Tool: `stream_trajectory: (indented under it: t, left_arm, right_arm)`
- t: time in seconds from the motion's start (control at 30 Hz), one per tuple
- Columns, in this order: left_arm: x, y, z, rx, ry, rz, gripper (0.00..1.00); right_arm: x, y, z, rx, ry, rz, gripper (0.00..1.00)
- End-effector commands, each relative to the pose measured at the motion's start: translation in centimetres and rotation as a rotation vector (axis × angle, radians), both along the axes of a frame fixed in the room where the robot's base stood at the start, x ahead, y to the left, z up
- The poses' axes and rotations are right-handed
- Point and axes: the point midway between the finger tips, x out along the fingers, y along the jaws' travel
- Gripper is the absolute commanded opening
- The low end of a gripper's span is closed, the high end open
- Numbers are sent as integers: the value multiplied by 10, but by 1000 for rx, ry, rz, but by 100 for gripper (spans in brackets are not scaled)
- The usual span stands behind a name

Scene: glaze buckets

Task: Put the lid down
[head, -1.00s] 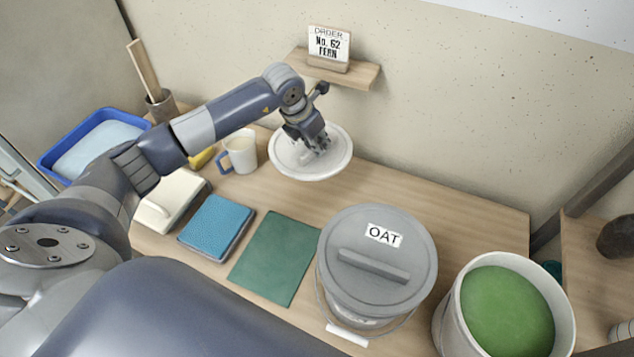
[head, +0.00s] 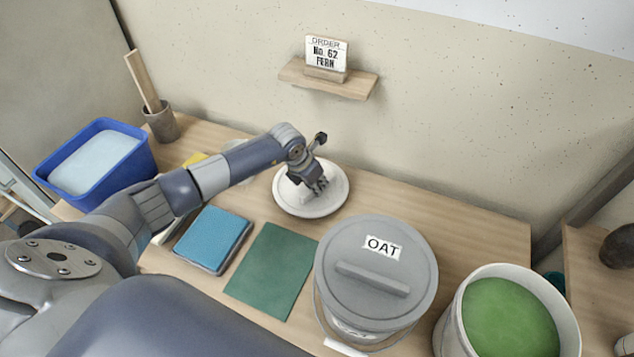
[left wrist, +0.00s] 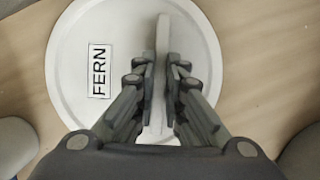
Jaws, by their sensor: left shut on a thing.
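The round white lid (head: 298,205) is at the back of the table, below the wall shelf. In the left wrist view the lid (left wrist: 72,45) carries a FERN label (left wrist: 99,71) left of its upright handle (left wrist: 162,38). My left gripper (head: 318,188) is shut on the handle from above; its fingers (left wrist: 162,75) lie on either side of it. The lid looks level and close to the table top, but I cannot tell whether it touches. An uncovered bucket (head: 451,334) of green glaze stands at the front right. My right gripper is not in view.
A lidded grey OAT bucket (head: 372,262) stands right of a green mat (head: 270,272) and a blue pad (head: 213,238). A blue tub (head: 110,175) and a brush pot (head: 162,125) are at the left. The shelf (head: 335,83) holds an order card (head: 326,57). Table right of the lid is bare.

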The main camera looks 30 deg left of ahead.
Motion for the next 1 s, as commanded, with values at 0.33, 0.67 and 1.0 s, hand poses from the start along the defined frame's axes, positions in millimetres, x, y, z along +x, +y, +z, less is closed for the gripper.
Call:
stream_trajectory:
  t: [0.33, 0.67, 1.0]
  left_arm:
    - [1, 0, -1, 0, -2, 0, 20]
    - [0, 0, -1, 0, -1, 0, 31]
    - [-7, 4, 22, 1, -4, -1, 31]
  right_arm:
    - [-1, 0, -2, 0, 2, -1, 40]
    - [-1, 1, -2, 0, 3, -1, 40]
    - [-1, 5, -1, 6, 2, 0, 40]
